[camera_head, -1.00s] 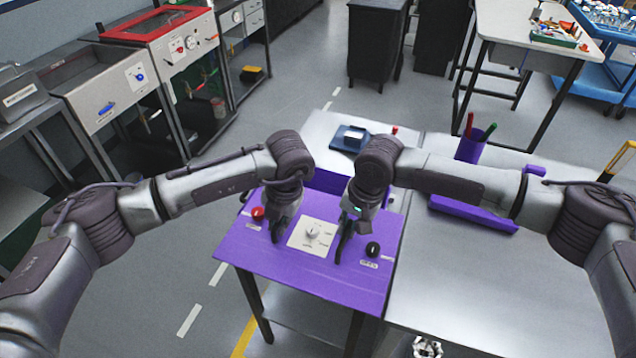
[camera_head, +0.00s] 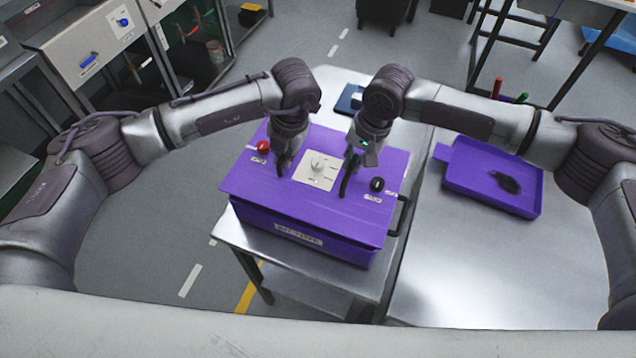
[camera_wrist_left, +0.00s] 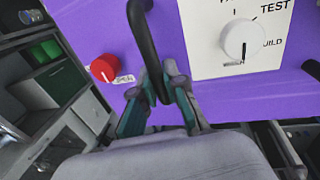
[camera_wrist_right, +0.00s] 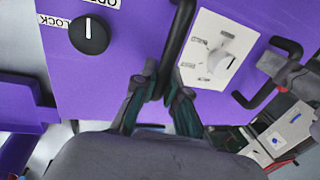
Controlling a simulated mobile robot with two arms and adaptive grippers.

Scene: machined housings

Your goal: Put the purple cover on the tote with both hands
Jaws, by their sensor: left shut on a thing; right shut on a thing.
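The purple cover (camera_head: 240,180) lies over the purple tote (camera_head: 348,248) in the head view, roughly lined up with it. The tote's labelled front wall shows below the cover's front edge; I cannot tell whether the cover rests on the rim or hangs just above it. My left gripper (camera_head: 280,172) is shut on the cover's left black handle (camera_wrist_left: 145,40). My right gripper (camera_head: 346,182) is shut on the right black handle (camera_wrist_right: 179,45). The cover carries a red button (camera_wrist_left: 104,68), a white dial plate (camera_head: 316,171) and a black knob (camera_wrist_right: 90,35).
The tote stands on a metal table (camera_head: 228,231); a black side handle (camera_head: 404,212) juts out at its right. A purple tray (camera_head: 468,178) with a dark item lies on the right-hand table surface (camera_head: 440,270), otherwise mostly clear. A blue item (camera_head: 348,99) sits behind the arms.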

